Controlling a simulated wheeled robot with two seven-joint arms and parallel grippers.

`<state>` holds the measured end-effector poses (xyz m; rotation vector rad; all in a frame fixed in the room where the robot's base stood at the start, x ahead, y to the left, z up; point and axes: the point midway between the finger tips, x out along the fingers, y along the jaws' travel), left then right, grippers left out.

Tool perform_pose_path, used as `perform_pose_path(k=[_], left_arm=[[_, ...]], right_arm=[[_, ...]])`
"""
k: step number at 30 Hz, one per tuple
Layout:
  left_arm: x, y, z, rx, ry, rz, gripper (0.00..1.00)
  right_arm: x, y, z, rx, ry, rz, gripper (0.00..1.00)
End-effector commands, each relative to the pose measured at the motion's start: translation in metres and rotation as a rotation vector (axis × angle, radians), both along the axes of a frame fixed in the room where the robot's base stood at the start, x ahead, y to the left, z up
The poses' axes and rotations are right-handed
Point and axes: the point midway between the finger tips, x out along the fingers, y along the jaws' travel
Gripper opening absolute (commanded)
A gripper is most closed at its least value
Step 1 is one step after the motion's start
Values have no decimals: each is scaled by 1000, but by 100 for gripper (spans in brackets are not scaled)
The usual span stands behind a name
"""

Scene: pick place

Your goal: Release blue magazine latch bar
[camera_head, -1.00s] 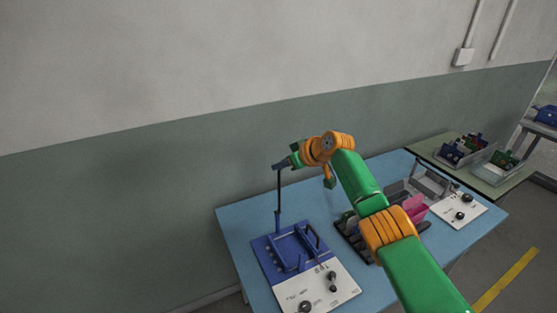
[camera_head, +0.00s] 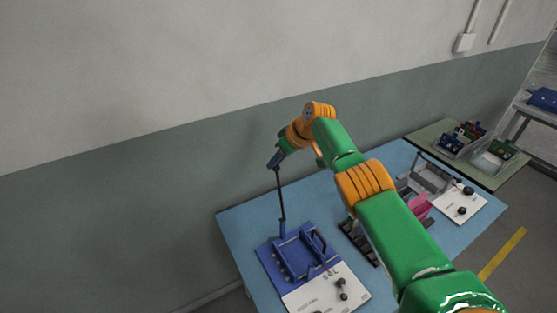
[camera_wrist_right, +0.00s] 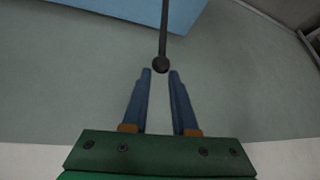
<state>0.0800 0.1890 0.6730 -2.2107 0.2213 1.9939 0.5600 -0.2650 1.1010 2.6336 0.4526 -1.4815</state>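The blue magazine (camera_head: 268,262) sits on the near left of the blue table. Its latch bar (camera_head: 281,200) is a thin dark rod standing nearly upright from the back of the magazine, leaning slightly left at the top. In the right wrist view the bar (camera_wrist_right: 164,28) ends in a dark round knob (camera_wrist_right: 160,65). My right gripper (camera_head: 274,163) is at the top end of the bar. In the right wrist view my right gripper (camera_wrist_right: 160,72) has its two blue fingers apart, with the knob between or just beyond their tips; small gaps show beside it. My left gripper is out of view.
A white panel with black knobs (camera_head: 328,293) adjoins the magazine. Dark racks (camera_head: 358,243), a pink part (camera_head: 420,206), a grey fixture (camera_head: 428,178) and another white panel (camera_head: 461,205) stand farther right. A green table (camera_head: 455,165) with filled bins adjoins; a wall is behind.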

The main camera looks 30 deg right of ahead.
Motion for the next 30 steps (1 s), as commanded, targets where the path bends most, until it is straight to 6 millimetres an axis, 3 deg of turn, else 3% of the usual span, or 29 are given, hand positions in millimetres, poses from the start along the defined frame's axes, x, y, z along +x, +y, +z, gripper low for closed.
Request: perform_pose_path(k=[5,8,12,23,30], left_arm=[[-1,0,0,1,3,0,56],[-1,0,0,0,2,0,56],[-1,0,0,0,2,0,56],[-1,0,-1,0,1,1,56],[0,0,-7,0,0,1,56]], right_arm=[[1,-1,2,-2,-6,-2,0],[1,-1,1,-2,-4,-2,22],[0,-1,0,-2,-1,-2,59],[-1,-1,1,0,0,-1,59],[-11,-6,17,-2,-3,-1,59]])
